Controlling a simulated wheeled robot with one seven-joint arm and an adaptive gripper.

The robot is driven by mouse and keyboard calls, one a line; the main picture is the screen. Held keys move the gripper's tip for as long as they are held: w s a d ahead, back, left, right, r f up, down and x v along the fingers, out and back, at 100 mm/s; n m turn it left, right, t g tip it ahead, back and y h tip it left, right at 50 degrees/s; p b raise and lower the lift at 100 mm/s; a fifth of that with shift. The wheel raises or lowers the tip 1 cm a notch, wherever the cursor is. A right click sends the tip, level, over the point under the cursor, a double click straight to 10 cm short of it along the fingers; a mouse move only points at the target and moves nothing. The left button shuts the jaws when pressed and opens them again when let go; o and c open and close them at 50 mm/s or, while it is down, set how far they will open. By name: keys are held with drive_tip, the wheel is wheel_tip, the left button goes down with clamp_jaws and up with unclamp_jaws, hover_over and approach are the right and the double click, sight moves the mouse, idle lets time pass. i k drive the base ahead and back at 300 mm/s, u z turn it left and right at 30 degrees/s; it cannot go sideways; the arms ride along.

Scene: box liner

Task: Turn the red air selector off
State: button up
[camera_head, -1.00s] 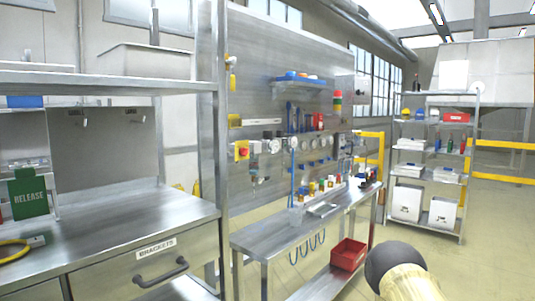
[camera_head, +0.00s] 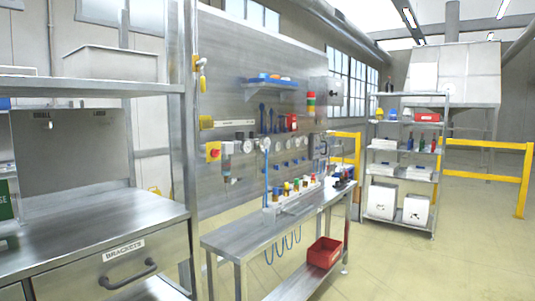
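A row of small coloured knobs or valves (camera_head: 290,188) stands on a pale block on the metal bench (camera_head: 225,238). Red, yellow, blue and green bits show among them, but they are too small to tell which is the red air selector or how it is set. My gripper is not in view.
A red bin (camera_head: 325,252) sits on the bench's lower shelf. A steel counter with a drawer marked BRACKETS (camera_head: 125,262) stands at the left. A shelf rack (camera_head: 404,160) and yellow rails (camera_head: 485,180) are at the right. The floor at front right is clear.

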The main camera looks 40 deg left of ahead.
sight(215, 153)
drive_tip(key=z, duration=0.05)
drive_tip(key=i, duration=0.85)
drive_tip(key=u, duration=2.45)
